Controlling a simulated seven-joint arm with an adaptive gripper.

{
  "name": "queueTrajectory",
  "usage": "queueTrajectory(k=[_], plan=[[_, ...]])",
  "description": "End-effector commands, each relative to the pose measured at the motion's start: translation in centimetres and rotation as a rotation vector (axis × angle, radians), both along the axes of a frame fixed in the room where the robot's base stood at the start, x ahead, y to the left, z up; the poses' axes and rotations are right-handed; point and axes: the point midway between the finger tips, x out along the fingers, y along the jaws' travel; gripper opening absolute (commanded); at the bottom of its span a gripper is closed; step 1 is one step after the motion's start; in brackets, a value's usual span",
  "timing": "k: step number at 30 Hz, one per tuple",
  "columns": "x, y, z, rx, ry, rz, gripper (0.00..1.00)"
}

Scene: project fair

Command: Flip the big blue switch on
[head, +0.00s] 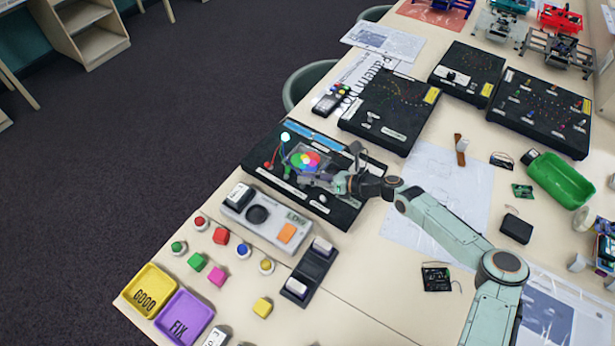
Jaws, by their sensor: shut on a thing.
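The black board (262,168) lies on the table at the middle left, with blue strips (300,138) along its far edge. A bright multi-coloured disc (305,160) and a small glowing white-green lamp (285,137) are on it. My gripper (314,180) is low over this board, just in front of the disc. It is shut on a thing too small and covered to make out. I cannot pick out a big blue switch; my gripper and wrist hide part of the board. A small blue button (243,250) on a white base stands apart, nearer the front.
A grey panel (262,228) with a black round recess and an orange block lies in front of the board. Coloured buttons and blocks, a yellow tray (168,276) and a purple tray (202,306) are lower left. More black boards (391,108) stand beyond. A green bin (560,180) is right.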

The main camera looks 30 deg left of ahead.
Motion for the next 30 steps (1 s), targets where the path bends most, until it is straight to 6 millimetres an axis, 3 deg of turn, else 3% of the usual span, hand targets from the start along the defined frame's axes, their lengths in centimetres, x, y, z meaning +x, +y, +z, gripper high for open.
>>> queueTrajectory(k=[14,15,18,26,30], plan=[[0.0,0.1,0.0,0.001,0.019,0.001,0.0],[0.0,0.1,0.0,0.002,0.02,0.0,0.16],[0.0,0.1,0.0,0.001,0.018,0.0,0.4],[0.0,0.0,0.0,0.001,0.018,0.0,0.4],[0.3,-1.0,0.3,0.001,0.018,-0.002,0.4]])
